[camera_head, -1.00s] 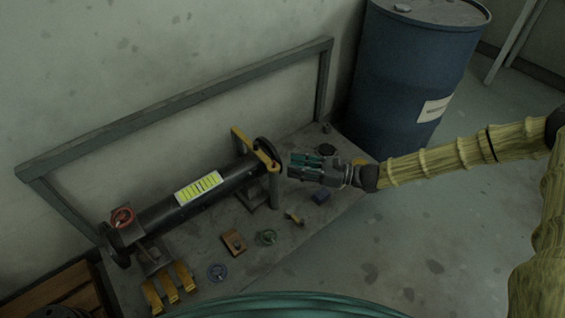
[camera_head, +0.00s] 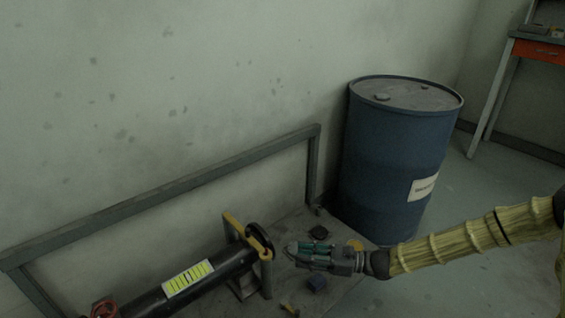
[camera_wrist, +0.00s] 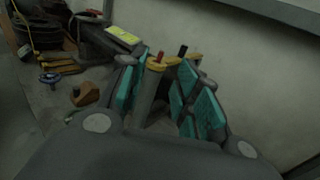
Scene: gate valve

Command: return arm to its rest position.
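My gripper (camera_head: 293,249) is at the end of my arm, over the grey bench and to the right of the pipe's flanged end. In the wrist view its teal-padded fingers (camera_wrist: 164,80) stand apart with nothing between the pads. A grey post with a yellow bracket (camera_wrist: 158,66) shows beyond them, between the fingers. My arm reaches in from the right edge in the head view. The black pipe (camera_head: 150,305) with a yellow-green label lies on the bench. A red handwheel (camera_head: 104,309) shows at the bottom edge, partly cut off.
A blue drum (camera_head: 395,150) stands behind my arm. A grey frame rail (camera_head: 170,193) runs along the wall. A table with an orange drawer (camera_head: 538,50) is at the far right. Floor at right is clear.

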